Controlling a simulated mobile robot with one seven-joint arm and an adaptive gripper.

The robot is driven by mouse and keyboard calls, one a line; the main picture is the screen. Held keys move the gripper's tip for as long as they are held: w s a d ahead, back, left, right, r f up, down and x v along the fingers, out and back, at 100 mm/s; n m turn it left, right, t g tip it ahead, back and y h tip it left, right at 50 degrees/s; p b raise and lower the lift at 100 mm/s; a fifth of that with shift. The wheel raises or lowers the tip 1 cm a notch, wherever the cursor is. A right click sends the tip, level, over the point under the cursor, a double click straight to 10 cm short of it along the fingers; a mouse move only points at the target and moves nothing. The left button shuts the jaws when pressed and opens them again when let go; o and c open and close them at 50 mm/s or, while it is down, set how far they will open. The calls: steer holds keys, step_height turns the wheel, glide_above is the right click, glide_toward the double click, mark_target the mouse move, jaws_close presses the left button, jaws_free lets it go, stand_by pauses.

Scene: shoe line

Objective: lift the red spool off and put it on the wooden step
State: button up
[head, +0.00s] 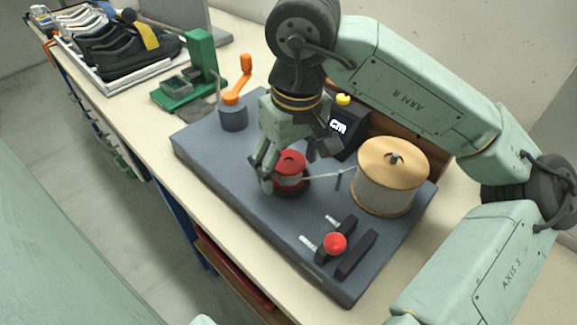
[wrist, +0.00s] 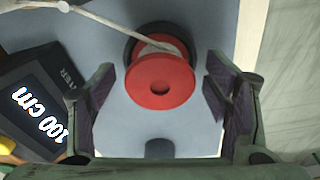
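The red spool (head: 291,168) sits upright on a dark round base on the blue-grey board, with pale cord wound on it. My gripper (head: 297,158) is open above and around it. In the wrist view, the spool's red top (wrist: 160,82) lies between the two dark finger pads, with a gap on both sides. A pale cord (head: 325,176) runs from the spool towards the large reel. A brown wooden piece (head: 408,146), perhaps the step, shows behind the black meter, mostly hidden by the meter, my arm and the reel.
The large cream reel (head: 385,185) stands right of the spool. The black meter (head: 347,130) with its lit screen is close behind my gripper. An orange crank (head: 239,85) stands at left, and a red-knobbed lever (head: 335,243) in front. Shoes (head: 120,50) lie on a rack far left.

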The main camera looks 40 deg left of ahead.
mark_target(285, 162)
steer(key=c, duration=1.5)
steer(key=shift+o, duration=0.2)
steer(key=shift+r, duration=0.15)
steer(key=shift+r+b, duration=0.35)
steer(key=shift+r, duration=0.3)
steer(key=shift+s+r+b, duration=0.2)
steer(key=shift+r+b, duration=0.05)
steer(key=shift+r, duration=0.25)
steer(key=shift+s+r+b, duration=0.15)
steer(key=shift+r+b, duration=0.05)
steer(key=shift+r, duration=0.25)
steer(key=s+d+b, duration=0.1)
steer(key=s, duration=0.6)
steer(key=s+d+r+b, duration=0.1)
steer(key=s+d+b, duration=0.1)
steer(key=s, duration=0.6)
steer(key=shift+d+r, duration=0.25)
steer(key=shift+r, duration=0.05)
